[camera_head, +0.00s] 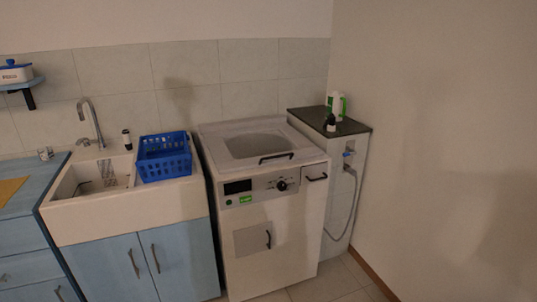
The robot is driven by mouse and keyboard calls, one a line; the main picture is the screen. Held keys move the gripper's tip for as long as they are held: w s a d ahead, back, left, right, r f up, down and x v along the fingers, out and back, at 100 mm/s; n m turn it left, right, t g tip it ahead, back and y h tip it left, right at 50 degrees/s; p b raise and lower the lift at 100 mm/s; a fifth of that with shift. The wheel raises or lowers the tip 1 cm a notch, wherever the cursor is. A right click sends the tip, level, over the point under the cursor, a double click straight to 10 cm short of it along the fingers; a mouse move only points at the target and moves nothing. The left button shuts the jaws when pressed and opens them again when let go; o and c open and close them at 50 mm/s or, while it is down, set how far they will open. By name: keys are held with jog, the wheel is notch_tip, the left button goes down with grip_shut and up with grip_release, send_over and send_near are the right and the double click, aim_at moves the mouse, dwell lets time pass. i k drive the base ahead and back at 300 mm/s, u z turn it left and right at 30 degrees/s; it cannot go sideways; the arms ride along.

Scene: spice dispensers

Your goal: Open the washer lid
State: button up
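The white washer (264,205) stands in the middle of the view, between the sink and a narrow counter. Its lid (257,143) on the top face looks shut. The lid has a large greyish window panel and a dark bar handle (276,158) at its front edge. The front panel has a dark display, a round knob (282,185) and a drawer with a dark handle (317,177). A small square door (252,240) with a dark handle sits lower on the front. My gripper is not in view.
A blue basket (164,157) sits on the right part of the white sink (128,214), left of the washer. A narrow dark-topped counter (345,124) with bottles and a hose stands right. Tiled floor shows at lower right.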

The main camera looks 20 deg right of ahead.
aim_at(224, 163)
jog(key=z, duration=0.05)
jog(key=i, duration=0.6)
jog(key=u, duration=1.45)
jog(key=i, duration=0.6)
jog(key=z, duration=0.1)
jog(key=k, duration=0.35)
